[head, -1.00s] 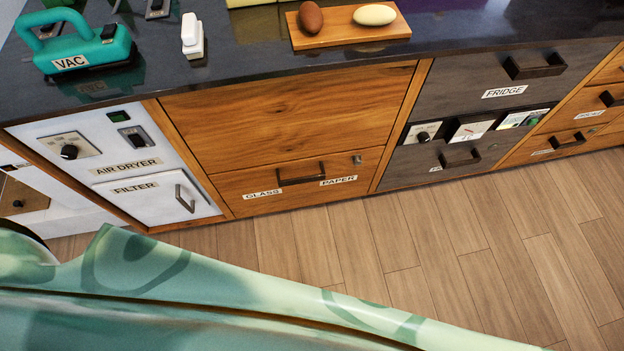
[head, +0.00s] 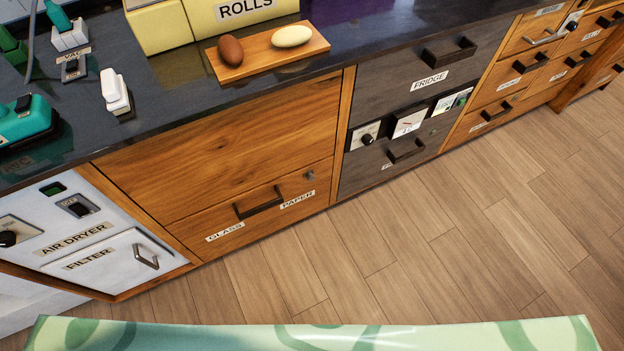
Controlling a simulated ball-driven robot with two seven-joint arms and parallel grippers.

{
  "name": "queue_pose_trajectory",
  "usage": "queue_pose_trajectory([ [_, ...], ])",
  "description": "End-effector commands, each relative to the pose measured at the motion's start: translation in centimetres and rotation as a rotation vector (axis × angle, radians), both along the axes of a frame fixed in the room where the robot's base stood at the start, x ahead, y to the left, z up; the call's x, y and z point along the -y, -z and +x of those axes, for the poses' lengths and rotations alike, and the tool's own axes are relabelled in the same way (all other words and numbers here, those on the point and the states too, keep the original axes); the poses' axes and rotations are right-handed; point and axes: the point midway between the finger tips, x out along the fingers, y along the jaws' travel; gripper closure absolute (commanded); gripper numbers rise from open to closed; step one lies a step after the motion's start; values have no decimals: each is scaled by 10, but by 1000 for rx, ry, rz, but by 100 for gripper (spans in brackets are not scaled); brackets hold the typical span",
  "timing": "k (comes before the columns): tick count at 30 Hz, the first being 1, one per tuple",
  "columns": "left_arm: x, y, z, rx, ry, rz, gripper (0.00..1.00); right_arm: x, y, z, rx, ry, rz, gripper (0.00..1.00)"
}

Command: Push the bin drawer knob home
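The wooden bin drawer (head: 272,220) is low in the counter front, with GLASS and PAPER labels and a dark bar handle (head: 259,203). A small round metal knob (head: 310,175) sits near the drawer's upper right corner. I cannot tell from here how far the knob stands out. The drawer front looks flush with the wooden panel above it. Neither of my grippers is in view.
The dark countertop holds a wooden board (head: 268,57) with a brown and a cream egg-shaped object, a white bottle-like item (head: 115,91) and a teal vac (head: 25,122). The fridge drawer (head: 428,75) is to the right. The plank floor (head: 400,250) is clear.

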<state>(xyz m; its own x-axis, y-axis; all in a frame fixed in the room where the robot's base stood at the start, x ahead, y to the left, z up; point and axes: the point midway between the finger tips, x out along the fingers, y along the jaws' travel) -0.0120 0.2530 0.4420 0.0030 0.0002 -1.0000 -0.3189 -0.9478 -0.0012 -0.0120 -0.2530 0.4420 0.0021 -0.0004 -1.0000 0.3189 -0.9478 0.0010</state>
Motion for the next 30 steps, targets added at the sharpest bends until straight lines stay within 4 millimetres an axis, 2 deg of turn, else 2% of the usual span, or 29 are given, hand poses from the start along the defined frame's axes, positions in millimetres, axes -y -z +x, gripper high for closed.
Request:
queue_pose_trajectory([
  [5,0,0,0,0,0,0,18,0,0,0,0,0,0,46],
  [12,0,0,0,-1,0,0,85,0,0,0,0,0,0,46],
  [14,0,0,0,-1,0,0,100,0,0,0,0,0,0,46],
  [30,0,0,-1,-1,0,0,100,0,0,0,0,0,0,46],
])
